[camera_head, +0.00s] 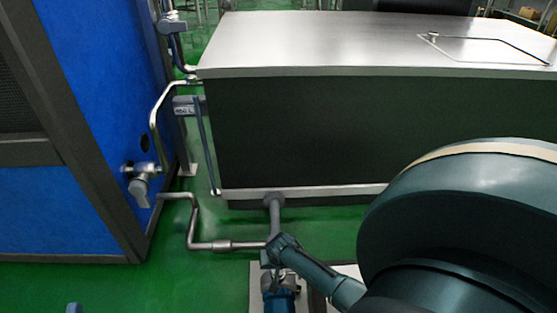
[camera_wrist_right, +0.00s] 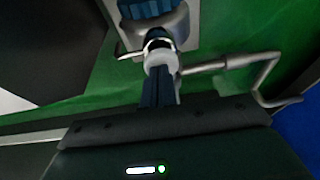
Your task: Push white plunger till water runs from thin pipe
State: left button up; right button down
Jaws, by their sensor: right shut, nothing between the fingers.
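A white plunger (camera_wrist_right: 160,60) shows as a pale collar in the right wrist view, set against a metal fitting with a blue part (camera_wrist_right: 150,8). My right gripper (camera_wrist_right: 159,84) is shut and empty, its dark fingers pointing at the plunger; contact or a small gap cannot be told. In the head view my right gripper (camera_head: 275,247) is at the pipe junction above a blue-bodied unit (camera_head: 281,299), and the plunger is hidden. A thin bent metal pipe (camera_head: 191,222) runs left from there; it also shows in the wrist view (camera_wrist_right: 265,75). I see no water.
A dark tank with a steel top (camera_head: 330,45) stands behind the junction. A blue cabinet (camera_head: 100,60) with a metal valve (camera_head: 142,185) stands at the left. Green floor (camera_head: 110,285) is open at the lower left. My right arm covers the lower right.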

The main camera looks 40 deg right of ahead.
notch_tip(320, 180, up, 4)
jog(key=p, duration=0.3)
jog(key=shift+d+f, duration=0.1)
jog(key=shift+f, duration=0.05)
pick_arm(q)
jog(key=shift+s+a+f+n+g+y+p, duration=0.15)
jog(key=shift+a+f+g+y+p, duration=0.15)
jog(key=shift+a+g+y+p, duration=0.5)
jog(key=shift+w+a+f+n+g+y+p, duration=0.1)
jog(key=shift+a+f+g+y+p, duration=0.25)
jog(key=shift+p, duration=0.8)
jog(key=shift+s+a+f+n+g+y+p, duration=0.15)
jog(key=shift+a+f+g+y+p, duration=0.25)
jog(key=shift+y+p, duration=0.45)
pick_arm(e)
jog(key=v, duration=0.9)
jog(key=shift+r, duration=0.35)
pick_arm(q)
jog(key=shift+w+r, duration=0.1)
